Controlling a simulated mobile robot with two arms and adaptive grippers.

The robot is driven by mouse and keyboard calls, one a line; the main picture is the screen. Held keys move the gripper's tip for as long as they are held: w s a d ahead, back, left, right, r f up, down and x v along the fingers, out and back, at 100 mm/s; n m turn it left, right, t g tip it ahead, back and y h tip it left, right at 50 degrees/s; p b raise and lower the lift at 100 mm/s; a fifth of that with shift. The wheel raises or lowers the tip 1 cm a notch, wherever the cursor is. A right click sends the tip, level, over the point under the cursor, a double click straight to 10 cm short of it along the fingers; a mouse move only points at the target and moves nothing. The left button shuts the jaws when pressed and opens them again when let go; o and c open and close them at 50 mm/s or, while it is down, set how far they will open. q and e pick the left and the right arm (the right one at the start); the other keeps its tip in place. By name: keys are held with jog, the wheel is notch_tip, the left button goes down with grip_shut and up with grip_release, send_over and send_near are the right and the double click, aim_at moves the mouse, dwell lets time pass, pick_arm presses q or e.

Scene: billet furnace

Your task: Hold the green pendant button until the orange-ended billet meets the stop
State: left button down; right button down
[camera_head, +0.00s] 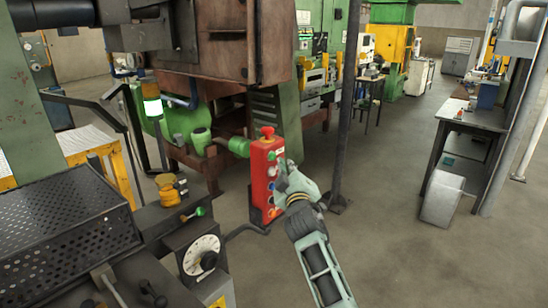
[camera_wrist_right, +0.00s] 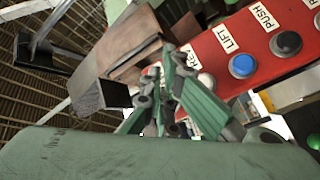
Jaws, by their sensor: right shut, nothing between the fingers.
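The red pendant (camera_head: 262,185) stands upright near the middle of the head view, with a red mushroom knob on top. A small green button (camera_head: 271,156) shows near the top of its face. In the right wrist view the pendant (camera_wrist_right: 215,62) is tilted, with a blue button (camera_wrist_right: 242,66) by the label LIFT and a dark button (camera_wrist_right: 286,43) by PUSH. My right gripper (camera_head: 284,168) is shut and empty, its fingertips close to the pendant's upper face; it also shows in the wrist view (camera_wrist_right: 178,62). I cannot tell whether it touches a button. I cannot make out the orange-ended billet or the stop.
A dial box (camera_head: 201,254) and a perforated dark cover (camera_head: 65,230) lie left of the pendant. A thin dark post (camera_head: 347,110) stands just right of it. A workbench (camera_head: 470,118) is at the right. The floor between is open.

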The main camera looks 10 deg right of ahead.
jog(key=s+d+p, duration=0.1)
jog(key=s, duration=0.1)
jog(key=s+d+p, duration=0.2)
dwell(0.4)
